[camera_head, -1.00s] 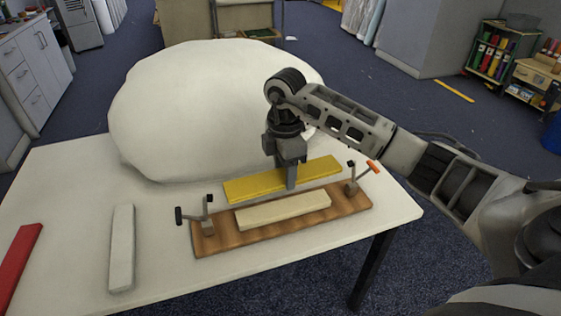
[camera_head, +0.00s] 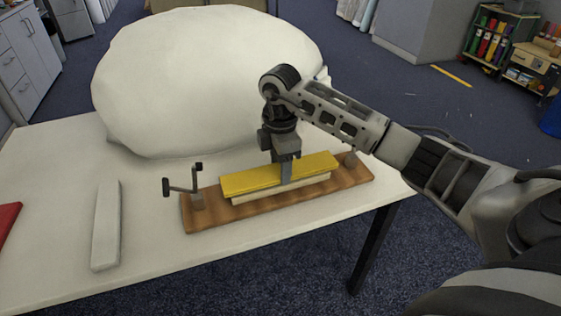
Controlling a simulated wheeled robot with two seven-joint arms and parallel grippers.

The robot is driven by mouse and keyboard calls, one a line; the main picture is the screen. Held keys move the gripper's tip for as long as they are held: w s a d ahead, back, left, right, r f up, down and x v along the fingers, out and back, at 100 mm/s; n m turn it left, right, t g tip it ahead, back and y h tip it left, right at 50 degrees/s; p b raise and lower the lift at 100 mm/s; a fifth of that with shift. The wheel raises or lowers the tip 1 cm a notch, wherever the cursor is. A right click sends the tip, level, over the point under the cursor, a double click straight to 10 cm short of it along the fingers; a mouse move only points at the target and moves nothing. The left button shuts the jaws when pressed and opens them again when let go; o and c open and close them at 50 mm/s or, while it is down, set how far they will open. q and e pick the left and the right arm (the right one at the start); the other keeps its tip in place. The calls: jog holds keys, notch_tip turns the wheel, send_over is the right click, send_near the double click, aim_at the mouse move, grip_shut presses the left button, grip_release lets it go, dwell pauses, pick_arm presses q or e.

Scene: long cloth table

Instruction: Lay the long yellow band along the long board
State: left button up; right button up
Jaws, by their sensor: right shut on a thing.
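The long yellow band (camera_head: 245,183) is gripped near its middle by my right gripper (camera_head: 287,180), which is shut on it. The band lies lengthwise over a cream strip (camera_head: 270,194) that rests along the long brown wooden board (camera_head: 205,217). The band covers most of the strip's top, with the strip's front side showing below it. I cannot tell whether the band touches the strip or hovers just above it. A clamp with a dark handle (camera_head: 183,190) stands at the board's left end. My left gripper is not in view.
A pale grey bar (camera_head: 106,225) lies on the white table (camera_head: 60,200) left of the board, and a red bar (camera_head: 7,219) lies at the far left edge. A large white rounded mass (camera_head: 200,80) fills the table behind the board. The table's front edge is close to the board.

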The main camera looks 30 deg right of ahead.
jog(key=shift+f, duration=0.35)
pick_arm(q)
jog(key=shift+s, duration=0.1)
pick_arm(e)
jog(key=o, duration=1.1)
pick_arm(q)
jog(key=p, duration=0.2)
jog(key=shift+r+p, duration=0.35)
pick_arm(e)
notch_tip(320, 180, up, 16)
